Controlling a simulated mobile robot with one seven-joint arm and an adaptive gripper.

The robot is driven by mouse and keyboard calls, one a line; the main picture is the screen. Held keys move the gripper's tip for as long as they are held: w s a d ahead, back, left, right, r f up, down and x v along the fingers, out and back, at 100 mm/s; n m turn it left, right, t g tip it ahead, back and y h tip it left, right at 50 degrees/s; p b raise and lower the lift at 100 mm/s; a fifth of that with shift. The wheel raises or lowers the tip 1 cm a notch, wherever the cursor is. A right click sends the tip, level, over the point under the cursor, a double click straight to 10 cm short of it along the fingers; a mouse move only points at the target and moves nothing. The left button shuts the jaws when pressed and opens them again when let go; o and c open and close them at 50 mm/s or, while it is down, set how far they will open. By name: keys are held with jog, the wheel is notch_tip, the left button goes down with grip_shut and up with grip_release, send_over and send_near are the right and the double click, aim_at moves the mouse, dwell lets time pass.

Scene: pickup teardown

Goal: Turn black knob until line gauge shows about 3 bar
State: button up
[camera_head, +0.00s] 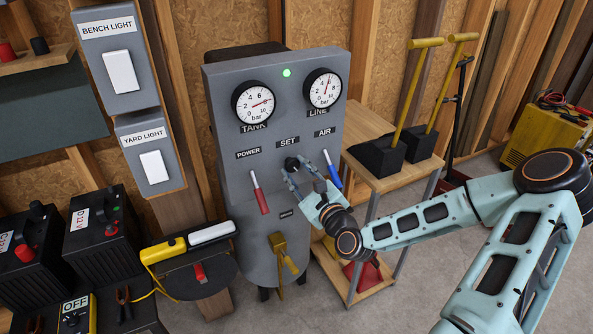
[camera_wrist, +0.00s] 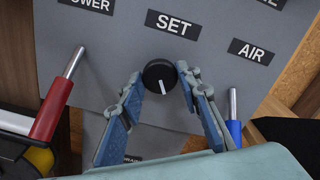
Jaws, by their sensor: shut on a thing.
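The black knob (camera_head: 291,163) sits under the SET label on the grey panel. In the wrist view the knob (camera_wrist: 159,76) has a white line pointing down, slightly right. My gripper (camera_head: 294,168) is shut on the knob, with one blue finger at each side in the wrist view (camera_wrist: 161,82). The line gauge (camera_head: 322,89) is at the panel's upper right. Its red needle points up and slightly right, seemingly near 6 bar; the exact reading is too small to tell.
The tank gauge (camera_head: 254,102) has its needle near 8. A red-handled POWER lever (camera_head: 260,196) is left of the knob and a blue-handled AIR lever (camera_head: 332,172) right. A green lamp (camera_head: 287,72) glows on top. A yellow valve (camera_head: 281,254) is below.

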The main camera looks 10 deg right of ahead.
jog(key=n, duration=0.6)
jog(key=shift+b, duration=0.3)
jog(key=n+b, duration=0.1)
jog(key=n, duration=0.5)
dwell(0.4)
jog(key=o, duration=1.2)
jog(key=shift+c, duration=0.2)
jog(key=v, duration=0.7)
jog(key=shift+s, duration=0.25)
